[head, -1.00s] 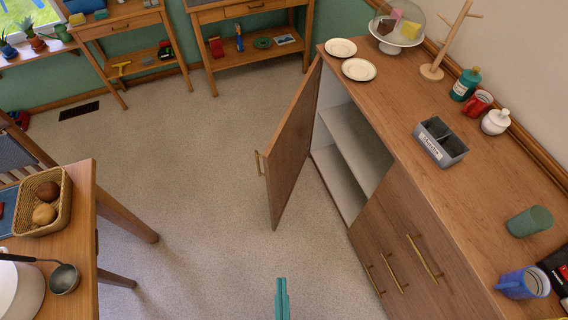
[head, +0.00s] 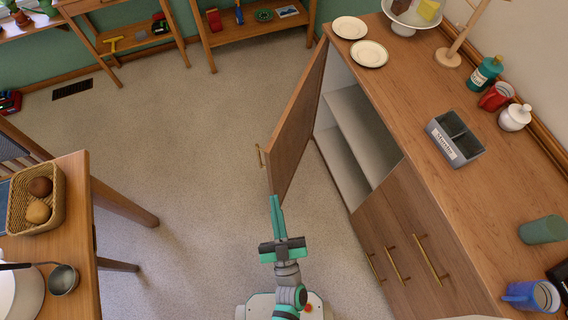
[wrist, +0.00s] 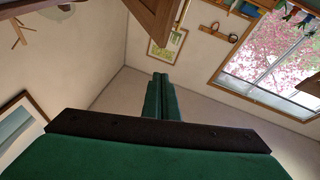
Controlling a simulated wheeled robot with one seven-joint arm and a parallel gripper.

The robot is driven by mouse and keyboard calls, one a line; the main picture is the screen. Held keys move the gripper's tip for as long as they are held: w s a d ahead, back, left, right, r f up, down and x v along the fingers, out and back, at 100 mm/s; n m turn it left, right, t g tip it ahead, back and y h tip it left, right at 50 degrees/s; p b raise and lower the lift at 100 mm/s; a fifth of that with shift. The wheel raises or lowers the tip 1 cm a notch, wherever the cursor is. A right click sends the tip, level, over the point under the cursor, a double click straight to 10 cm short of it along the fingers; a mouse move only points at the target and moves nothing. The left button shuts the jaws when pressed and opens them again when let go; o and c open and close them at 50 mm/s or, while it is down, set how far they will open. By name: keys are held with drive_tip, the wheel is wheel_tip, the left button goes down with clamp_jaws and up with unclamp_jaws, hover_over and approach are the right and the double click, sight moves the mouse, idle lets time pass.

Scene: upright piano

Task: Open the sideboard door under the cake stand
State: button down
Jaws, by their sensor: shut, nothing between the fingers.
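The sideboard door (head: 299,122) under the cake stand stands swung well out from the sideboard (head: 440,110), with a brass handle (head: 260,156) on its outer face. The pale shelves (head: 358,130) inside show. The cake stand (head: 408,18) is at the far end of the top, partly cut off by the picture's edge. My gripper (head: 274,203) is shut and empty, near the door's lower free corner in the head view; whether it touches the door I cannot tell. In the wrist view my shut fingers (wrist: 160,80) point up toward a wooden edge, probably the door (wrist: 155,15).
Other closed doors with brass handles (head: 430,260) are at the near end of the sideboard. Plates (head: 369,54), a grey caddy (head: 455,138) and mugs stand on top. A table with a basket (head: 37,197) is at left. The floor (head: 185,140) between is clear.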

drive_tip(key=w+f+n+g+y, duration=0.1)
drive_tip(key=w+f+n+y, duration=0.35)
drive_tip(key=w+y, duration=0.2)
drive_tip(key=n+g+y, duration=0.5)
drive_tip(key=g+y, duration=0.1)
drive_tip(key=g, duration=0.7)
approach(277, 163)
drive_tip(key=shift+y, duration=0.25)
drive_tip(key=x, duration=0.6)
drive_tip(key=shift+w, duration=0.1)
drive_tip(key=shift+w+a, duration=0.3)
drive_tip(key=shift+a, duration=0.25)
drive_tip(key=shift+w, duration=0.1)
drive_tip(key=shift+a, duration=0.2)
